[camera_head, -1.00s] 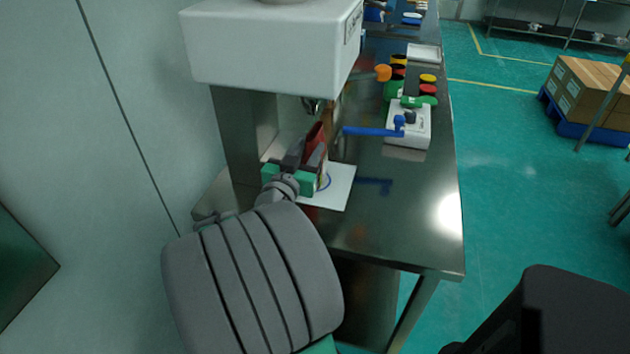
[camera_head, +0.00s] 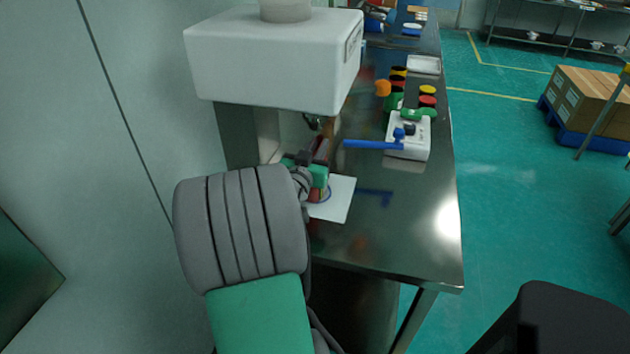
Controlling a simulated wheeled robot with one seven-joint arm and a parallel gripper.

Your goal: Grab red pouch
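The red pouch (camera_head: 322,149) shows only as a small dark-red patch under the white sieve machine, mostly hidden behind my gripper and arm. My gripper (camera_head: 314,160) is right at the pouch, over the white sheet (camera_head: 340,200) on the steel table. Its fingers are small, dark and partly covered by the wrist, so I cannot tell whether they are open or closed on the pouch.
The white sieve machine (camera_head: 270,60) overhangs the gripper closely. A white device with a blue handle (camera_head: 375,144) stands to the right, with several coloured jars (camera_head: 427,91) behind it. The steel table (camera_head: 400,235) is clear at the front right.

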